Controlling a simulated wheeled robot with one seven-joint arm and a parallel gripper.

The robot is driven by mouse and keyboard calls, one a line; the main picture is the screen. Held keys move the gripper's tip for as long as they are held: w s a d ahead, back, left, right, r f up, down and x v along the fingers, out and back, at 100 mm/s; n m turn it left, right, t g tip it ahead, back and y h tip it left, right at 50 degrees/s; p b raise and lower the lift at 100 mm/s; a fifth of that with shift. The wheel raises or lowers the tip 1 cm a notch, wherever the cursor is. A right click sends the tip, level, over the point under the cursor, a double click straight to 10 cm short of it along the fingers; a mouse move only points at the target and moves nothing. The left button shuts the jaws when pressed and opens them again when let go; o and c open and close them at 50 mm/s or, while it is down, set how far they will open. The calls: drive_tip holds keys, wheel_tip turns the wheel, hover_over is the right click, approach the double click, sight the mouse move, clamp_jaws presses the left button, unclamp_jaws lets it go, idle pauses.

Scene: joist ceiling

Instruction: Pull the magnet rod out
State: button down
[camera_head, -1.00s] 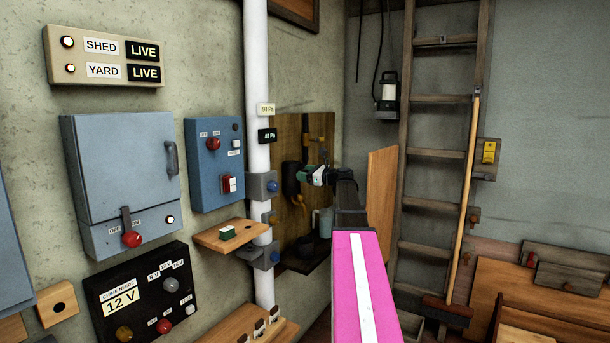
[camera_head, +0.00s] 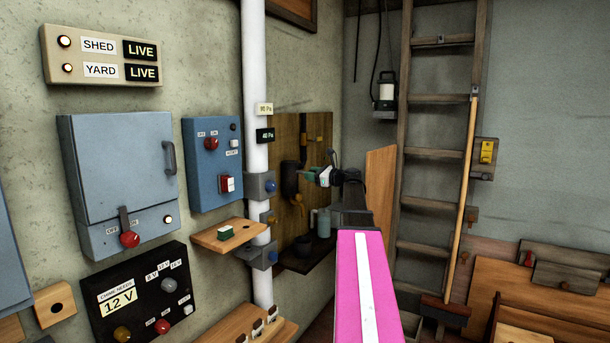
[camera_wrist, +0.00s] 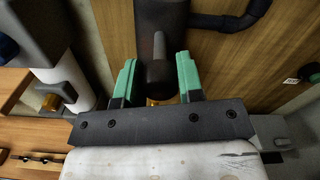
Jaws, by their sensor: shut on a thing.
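A dark upright cylinder, the filter body (camera_head: 290,178), is mounted on the wooden board at the back; it also shows at the top of the wrist view (camera_wrist: 160,15). My gripper (camera_head: 314,176) is at the board, just right of this body in the head view. In the wrist view, my green-padded fingers (camera_wrist: 157,80) stand either side of the dark lower end, and a brass-coloured part of the magnet rod (camera_wrist: 160,101) shows low between them. My gripper is shut on the rod.
A white pipe (camera_head: 256,75) with grey brackets stands left of my gripper. A wooden shelf (camera_head: 213,238) juts out beside it. A wooden panel (camera_head: 381,190) and a ladder (camera_head: 403,215) stand to the right. A dark pipe (camera_wrist: 228,22) runs along the board.

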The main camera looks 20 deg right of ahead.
drive_tip(key=shift+s+d, duration=0.15)
drive_tip(key=shift+s, duration=0.1)
drive_tip(key=c, duration=0.8)
unclamp_jaws()
drive_tip(key=shift+d, duration=0.1)
drive_tip(key=shift+o, duration=0.2)
drive_tip(key=v, duration=1)
drive_tip(key=shift+s+d, duration=0.25)
drive_tip(key=shift+s, duration=0.1)
